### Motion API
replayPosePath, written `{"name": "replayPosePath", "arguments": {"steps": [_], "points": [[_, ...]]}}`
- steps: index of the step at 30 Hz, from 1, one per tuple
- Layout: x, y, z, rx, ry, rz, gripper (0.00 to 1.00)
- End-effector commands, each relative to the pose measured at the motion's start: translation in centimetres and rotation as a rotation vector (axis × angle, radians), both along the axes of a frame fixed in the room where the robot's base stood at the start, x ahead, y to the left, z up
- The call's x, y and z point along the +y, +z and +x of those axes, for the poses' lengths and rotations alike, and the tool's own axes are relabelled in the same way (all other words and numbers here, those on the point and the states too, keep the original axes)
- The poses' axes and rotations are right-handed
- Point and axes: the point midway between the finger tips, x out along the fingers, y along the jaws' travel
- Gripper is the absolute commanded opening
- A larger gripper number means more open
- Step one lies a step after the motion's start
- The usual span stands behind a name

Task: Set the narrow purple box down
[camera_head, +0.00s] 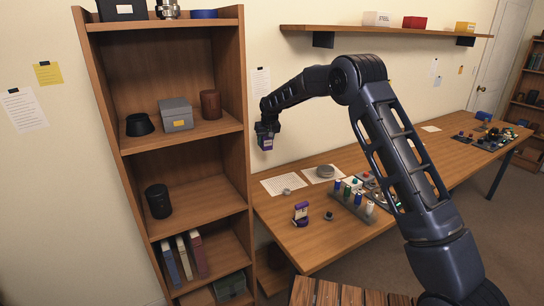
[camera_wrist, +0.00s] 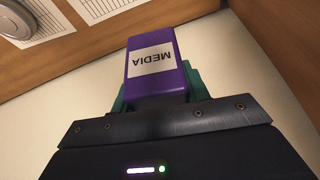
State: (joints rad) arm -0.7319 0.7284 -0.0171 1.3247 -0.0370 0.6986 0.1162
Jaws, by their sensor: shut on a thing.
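The narrow purple box (camera_wrist: 154,76) has a white label reading MEDIA, upside down in the wrist view. My gripper (camera_wrist: 160,88) is shut on it, with teal fingers on both sides. In the head view the purple box (camera_head: 266,142) hangs under my gripper (camera_head: 267,128), in the air beside the right side of the bookcase (camera_head: 233,110) and in front of the wall. It appears above the level of the wooden table (camera_head: 345,232).
The table holds white sheets (camera_head: 281,184), a grey disc (camera_head: 325,171), a purple and white item (camera_head: 301,214) and a rack of bottles (camera_head: 352,202). The bookcase shelves hold a grey box (camera_head: 176,114) and a black cylinder (camera_head: 158,201). A wall shelf (camera_head: 385,31) runs above.

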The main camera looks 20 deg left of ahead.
Motion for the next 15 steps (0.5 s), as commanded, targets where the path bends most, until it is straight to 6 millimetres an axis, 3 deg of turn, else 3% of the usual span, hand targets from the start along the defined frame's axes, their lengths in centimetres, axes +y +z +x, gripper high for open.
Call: {"name": "replayPosePath", "arguments": {"steps": [5,15], "points": [[-2.7,0.2,1.4,0.005,0.017,-0.002,0.2],[-10.3,0.3,4.5,0.007,0.104,-0.001,0.2]]}}
